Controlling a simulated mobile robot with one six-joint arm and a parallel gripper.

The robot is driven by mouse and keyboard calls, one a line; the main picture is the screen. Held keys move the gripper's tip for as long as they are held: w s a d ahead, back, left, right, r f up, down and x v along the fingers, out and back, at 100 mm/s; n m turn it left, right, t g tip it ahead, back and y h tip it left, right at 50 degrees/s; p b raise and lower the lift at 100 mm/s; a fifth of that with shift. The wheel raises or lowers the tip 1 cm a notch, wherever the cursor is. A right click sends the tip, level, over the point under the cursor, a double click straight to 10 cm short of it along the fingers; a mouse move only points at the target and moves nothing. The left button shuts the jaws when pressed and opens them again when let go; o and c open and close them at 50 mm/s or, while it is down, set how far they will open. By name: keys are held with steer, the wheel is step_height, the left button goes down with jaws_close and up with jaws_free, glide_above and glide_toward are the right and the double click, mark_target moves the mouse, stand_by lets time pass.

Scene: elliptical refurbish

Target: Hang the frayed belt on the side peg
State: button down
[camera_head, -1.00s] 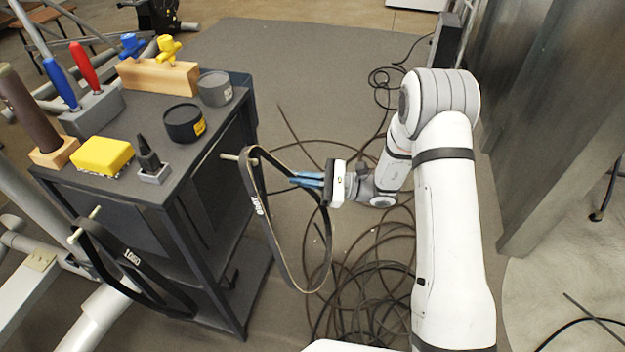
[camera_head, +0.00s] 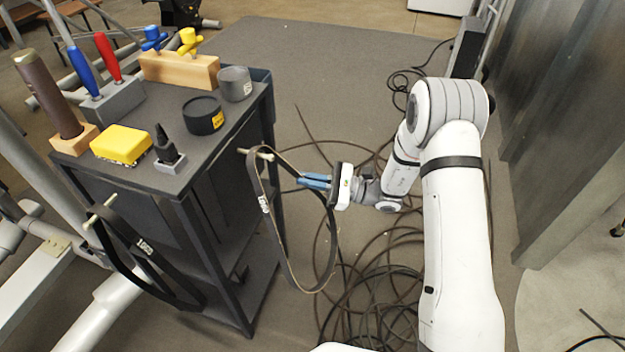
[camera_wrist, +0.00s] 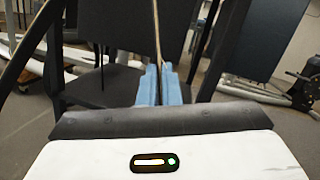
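A black belt loop with a tan edge and white lettering (camera_head: 277,225) hangs at the cart's right side. I take it as the frayed belt, though fraying is too small to see. Its upper left end is at the side peg (camera_head: 262,154), and the peg appears to pass through the loop. My gripper (camera_head: 312,181), with blue fingers, is right of the peg and holds the loop's right strand. In the wrist view, the fingers (camera_wrist: 159,85) are close together with the belt's thin edge (camera_wrist: 157,35) between them. Exact contact between belt and peg is unclear.
A second black belt (camera_head: 145,250) hangs from a peg (camera_head: 98,214) on the cart's front. The dark cart (camera_head: 170,185) carries a yellow block, tools and two round containers. Loose cables (camera_head: 370,290) lie on the floor. A dark wall stands right.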

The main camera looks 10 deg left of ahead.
steer(key=c, duration=1.6)
jaws_free()
steer(key=shift+o, duration=0.2)
